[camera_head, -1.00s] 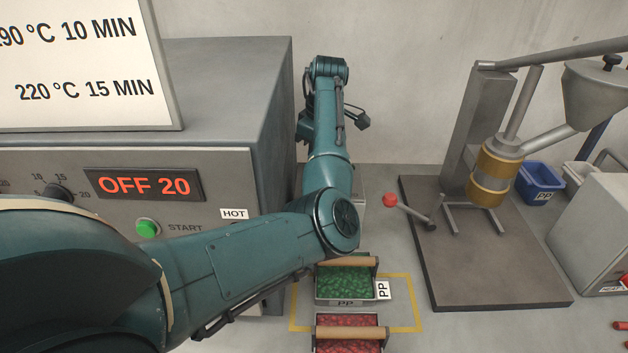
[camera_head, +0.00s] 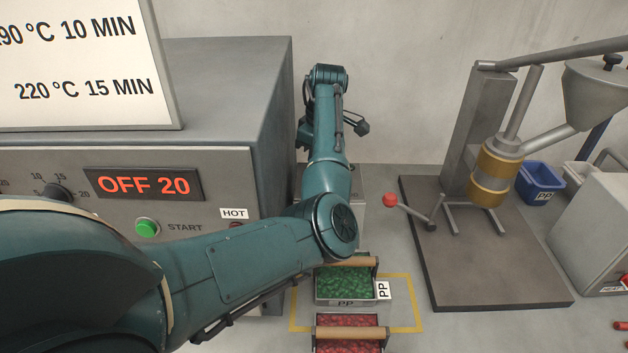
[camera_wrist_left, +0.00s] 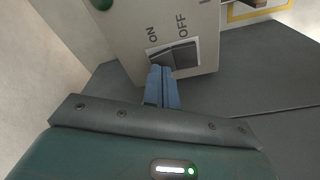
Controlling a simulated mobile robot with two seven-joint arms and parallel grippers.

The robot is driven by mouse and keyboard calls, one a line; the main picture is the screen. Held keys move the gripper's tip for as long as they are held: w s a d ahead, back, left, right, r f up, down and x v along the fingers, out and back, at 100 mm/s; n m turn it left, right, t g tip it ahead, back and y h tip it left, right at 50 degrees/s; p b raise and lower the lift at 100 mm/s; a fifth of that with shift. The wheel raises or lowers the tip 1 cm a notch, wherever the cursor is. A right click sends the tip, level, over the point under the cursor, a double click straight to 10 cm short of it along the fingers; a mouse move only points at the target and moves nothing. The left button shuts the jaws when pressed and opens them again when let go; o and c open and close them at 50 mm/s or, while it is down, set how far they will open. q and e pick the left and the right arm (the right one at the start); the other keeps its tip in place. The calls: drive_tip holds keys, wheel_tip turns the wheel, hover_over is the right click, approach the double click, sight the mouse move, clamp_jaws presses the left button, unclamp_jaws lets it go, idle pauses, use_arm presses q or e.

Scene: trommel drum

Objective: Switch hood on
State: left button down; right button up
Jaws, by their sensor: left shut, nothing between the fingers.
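The hood switch (camera_wrist_left: 185,54) is a dark rocker in a light grey panel (camera_wrist_left: 130,25), with ON and OFF printed beside it, in the left wrist view. My left gripper (camera_wrist_left: 160,72) is shut and empty. Its blue fingertips are at the rocker's edge on the ON side. I cannot tell whether they touch it or which way the rocker is tipped. In the head view my left arm reaches across to the back, and its gripper cannot be made out. My right gripper is in no view.
A grey oven (camera_head: 225,85) with an OFF 20 display (camera_head: 145,184) and green start button (camera_head: 147,227) stands left of my forearm. Trays of green (camera_head: 345,280) and red pellets (camera_head: 348,348) lie below my elbow. A red-knobbed lever (camera_head: 390,200) stands close right of my arm.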

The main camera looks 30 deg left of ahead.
use_arm(q)
drive_tip(key=shift+f, duration=0.4)
drive_tip(key=shift+r, duration=3.55)
